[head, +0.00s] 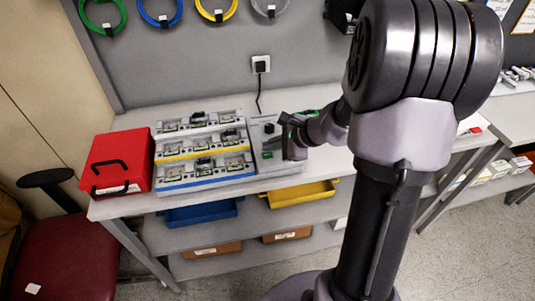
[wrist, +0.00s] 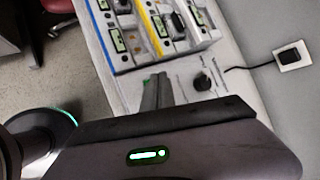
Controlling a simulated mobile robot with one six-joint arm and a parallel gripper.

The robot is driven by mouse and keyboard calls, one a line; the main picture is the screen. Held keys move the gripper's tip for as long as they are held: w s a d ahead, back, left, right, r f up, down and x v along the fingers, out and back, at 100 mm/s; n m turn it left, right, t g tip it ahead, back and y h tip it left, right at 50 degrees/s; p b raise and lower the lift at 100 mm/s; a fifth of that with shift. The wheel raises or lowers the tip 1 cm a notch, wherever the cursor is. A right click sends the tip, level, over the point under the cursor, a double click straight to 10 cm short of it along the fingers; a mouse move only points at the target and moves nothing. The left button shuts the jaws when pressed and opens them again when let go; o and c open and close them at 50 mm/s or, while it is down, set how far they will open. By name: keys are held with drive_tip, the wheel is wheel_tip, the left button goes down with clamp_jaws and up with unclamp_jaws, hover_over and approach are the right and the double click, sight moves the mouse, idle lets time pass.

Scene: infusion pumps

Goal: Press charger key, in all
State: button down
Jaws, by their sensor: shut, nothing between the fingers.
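The charger (head: 262,165) is a pale grey unit at the right end of the pump rack on the bench. A black round knob (head: 269,128) is on its top, with a small green-lit part (head: 267,155) nearer the front edge. I cannot tell for certain which part is the key. The knob also shows in the wrist view (wrist: 202,82), right of my fingers. My gripper (head: 286,150) is shut and empty over the charger's right side. Its fingers (wrist: 156,90) show close together in the wrist view; whether they touch the charger cannot be told.
Several pumps with green displays stand in the tiered rack (head: 205,181), left of the charger. A red case (head: 121,163) stands at the bench's left end. A black cable runs to the wall socket (head: 260,64). Blue (head: 203,213) and yellow (head: 300,193) bins sit below.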

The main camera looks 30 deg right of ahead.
sight(270, 156)
drive_tip(key=shift+f, duration=0.1)
drive_tip(key=shift+f+b, duration=0.3)
drive_tip(key=shift+b, duration=0.25)
drive_tip(key=shift+f+b, duration=0.4)
drive_tip(key=shift+b, duration=0.1)
idle(0.3)
drive_tip(key=shift+r, duration=0.15)
drive_tip(key=shift+r+p, duration=0.55)
drive_tip(key=shift+r, duration=0.1)
wheel_tip(270, 156, up, 5)
drive_tip(key=p, duration=0.4)
drive_tip(key=shift+r, duration=0.1)
idle(0.6)
